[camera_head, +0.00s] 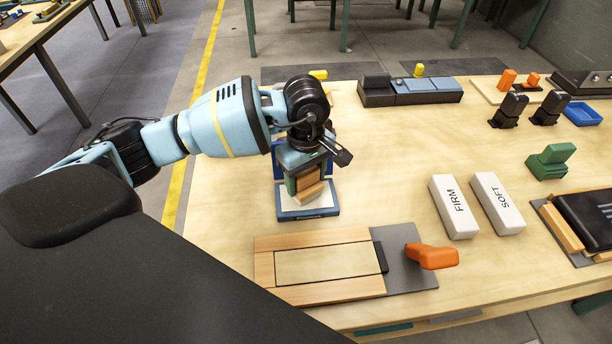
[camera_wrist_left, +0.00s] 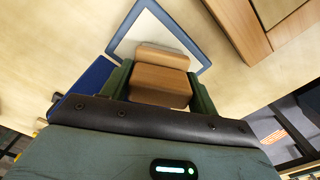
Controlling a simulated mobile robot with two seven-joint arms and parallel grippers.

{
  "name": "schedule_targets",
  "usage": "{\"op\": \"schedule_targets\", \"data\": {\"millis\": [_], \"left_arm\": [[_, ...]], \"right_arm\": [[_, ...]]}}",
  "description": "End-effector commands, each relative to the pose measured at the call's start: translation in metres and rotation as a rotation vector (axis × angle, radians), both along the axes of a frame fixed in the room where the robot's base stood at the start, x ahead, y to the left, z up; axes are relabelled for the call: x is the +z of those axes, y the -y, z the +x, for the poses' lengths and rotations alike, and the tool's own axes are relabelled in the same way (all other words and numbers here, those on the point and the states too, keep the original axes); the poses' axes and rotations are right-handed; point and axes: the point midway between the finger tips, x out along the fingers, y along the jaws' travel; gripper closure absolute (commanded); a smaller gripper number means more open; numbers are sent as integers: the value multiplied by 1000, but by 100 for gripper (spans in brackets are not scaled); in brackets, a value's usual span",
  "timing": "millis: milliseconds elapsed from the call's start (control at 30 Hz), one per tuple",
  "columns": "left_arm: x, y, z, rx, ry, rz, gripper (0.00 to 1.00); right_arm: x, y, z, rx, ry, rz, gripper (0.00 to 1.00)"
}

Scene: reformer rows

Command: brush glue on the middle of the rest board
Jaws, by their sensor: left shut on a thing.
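My left gripper (camera_head: 306,180) is shut on a wooden, brush-like block (camera_head: 309,191). In the left wrist view, the block (camera_wrist_left: 160,86) sits between the green fingers, with a lighter strip of wood at its far end. The block is over a blue-rimmed tray with a white surface (camera_head: 290,213); I cannot tell whether it touches. The likely rest board is the pale flat panel (camera_head: 325,264) inside a wooden frame (camera_head: 340,289) at the table's front. My gripper is behind and above it, apart from it. No glue is clearly visible on the panel.
A grey plate (camera_head: 405,276) with an orange handle (camera_head: 432,256) adjoins the frame's right side. White blocks marked FIRM (camera_head: 454,206) and SOFT (camera_head: 497,204) lie farther right. A blue-and-black box (camera_head: 411,90) stands at the back. The table between tray and FIRM block is clear.

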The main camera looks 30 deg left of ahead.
Motion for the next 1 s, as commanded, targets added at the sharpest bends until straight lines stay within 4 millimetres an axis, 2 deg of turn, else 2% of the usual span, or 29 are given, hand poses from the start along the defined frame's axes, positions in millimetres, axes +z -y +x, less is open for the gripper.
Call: {"op": "schedule_targets", "data": {"millis": [467, 1000], "left_arm": [[-1, 0, -1, -1, -4, 1, 59], [35, 0, 0, -1, 2, 0, 59]], "right_arm": [[0, 0, -2, -1, -3, 0, 64], [23, -1, 14, -3, 42, 3, 64]]}}
